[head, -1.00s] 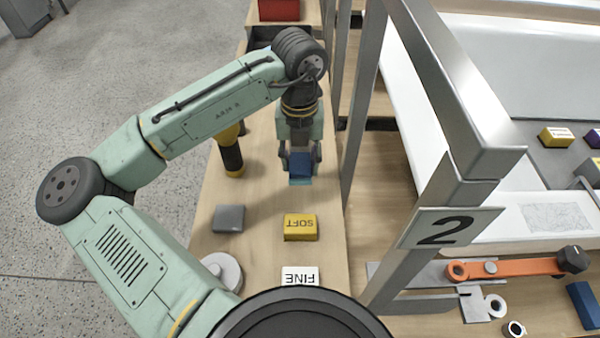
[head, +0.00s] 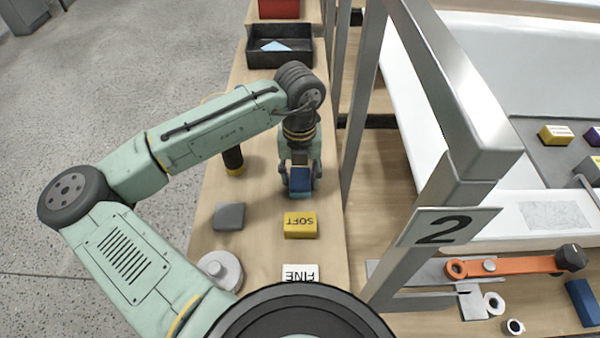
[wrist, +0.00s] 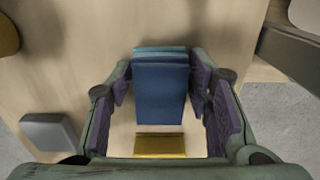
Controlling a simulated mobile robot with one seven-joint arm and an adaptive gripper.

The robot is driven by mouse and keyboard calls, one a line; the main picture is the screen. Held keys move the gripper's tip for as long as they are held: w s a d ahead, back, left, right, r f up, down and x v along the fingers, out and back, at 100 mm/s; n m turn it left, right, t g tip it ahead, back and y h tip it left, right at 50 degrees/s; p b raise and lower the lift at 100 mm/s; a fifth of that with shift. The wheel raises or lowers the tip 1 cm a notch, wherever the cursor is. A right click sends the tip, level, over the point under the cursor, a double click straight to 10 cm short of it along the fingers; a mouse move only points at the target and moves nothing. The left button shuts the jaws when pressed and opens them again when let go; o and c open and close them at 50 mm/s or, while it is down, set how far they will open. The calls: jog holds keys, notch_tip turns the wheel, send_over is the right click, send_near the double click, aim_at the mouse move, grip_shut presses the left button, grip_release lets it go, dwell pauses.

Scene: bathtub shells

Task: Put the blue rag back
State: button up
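The blue rag (head: 300,180) looks like a folded, layered block. It sits between the fingers of my gripper (head: 301,187), over the narrow wooden bench behind the yellow SOFT block. In the wrist view the rag (wrist: 160,92) fills the space between the purple finger pads, which appear to press on its sides. It looks larger and nearer than the blocks below, so it seems held above the bench; the exact gap cannot be told. A black tray (head: 262,60) at the far end of the bench has a pale blue piece (head: 276,46) in it.
The yellow SOFT block (head: 300,225), white FINE block (head: 300,273), grey block (head: 229,216) and a grey round piece (head: 219,270) lie nearer. A dark cylinder (head: 233,160) stands left of my gripper. A metal frame post (head: 362,100) rises along the right.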

aim_at(300, 173)
jog(key=shift+o, duration=1.2)
notch_tip(300, 173, up, 12)
jog(key=shift+r+b, duration=0.2)
jog(key=shift+b, duration=0.25)
